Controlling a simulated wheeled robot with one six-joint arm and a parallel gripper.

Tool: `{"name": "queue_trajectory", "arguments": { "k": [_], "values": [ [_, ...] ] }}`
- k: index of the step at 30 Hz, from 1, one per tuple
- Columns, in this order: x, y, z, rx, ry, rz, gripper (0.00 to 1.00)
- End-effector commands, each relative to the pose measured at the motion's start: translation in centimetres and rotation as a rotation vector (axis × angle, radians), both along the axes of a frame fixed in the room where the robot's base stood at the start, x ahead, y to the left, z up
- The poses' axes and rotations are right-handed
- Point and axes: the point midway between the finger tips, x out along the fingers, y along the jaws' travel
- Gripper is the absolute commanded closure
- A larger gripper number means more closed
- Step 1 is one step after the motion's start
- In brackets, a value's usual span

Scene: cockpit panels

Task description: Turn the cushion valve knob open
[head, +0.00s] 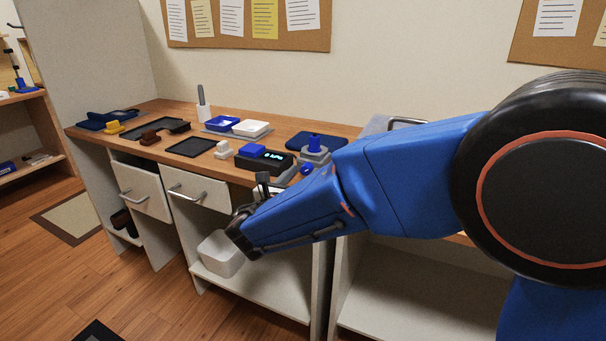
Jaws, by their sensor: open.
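No part in view is clearly marked as the cushion valve knob. A grey fitting with a blue top (315,152) stands at the right part of the wooden desk. A small round blue part (307,169) sits just in front of it, near the desk's front edge; I cannot tell whether either is the valve knob. My gripper (246,212) is open and looks empty, in front of the desk and below its top. It is to the left of and lower than both blue parts in the picture, apart from them. My blue arm hides the desk's right end.
A white bin (220,253) is below my gripper. Drawer handles (187,193) jut out. Floor at left is mostly clear.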

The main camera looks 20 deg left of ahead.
Motion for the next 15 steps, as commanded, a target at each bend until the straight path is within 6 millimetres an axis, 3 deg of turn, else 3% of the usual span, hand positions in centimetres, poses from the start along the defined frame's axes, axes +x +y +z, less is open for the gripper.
{"name": "queue_trajectory", "arguments": {
  "k": [12, 13, 15],
  "values": [
    [0.87, -0.05, -0.03, -0.001, 0.0, 0.001, 0.57],
    [0.87, -0.04, -0.03, -0.001, 0.0, 0.001, 0.6],
    [0.86, -0.05, -0.02, -0.001, 0.0, 0.001, 0.76]
  ]
}}
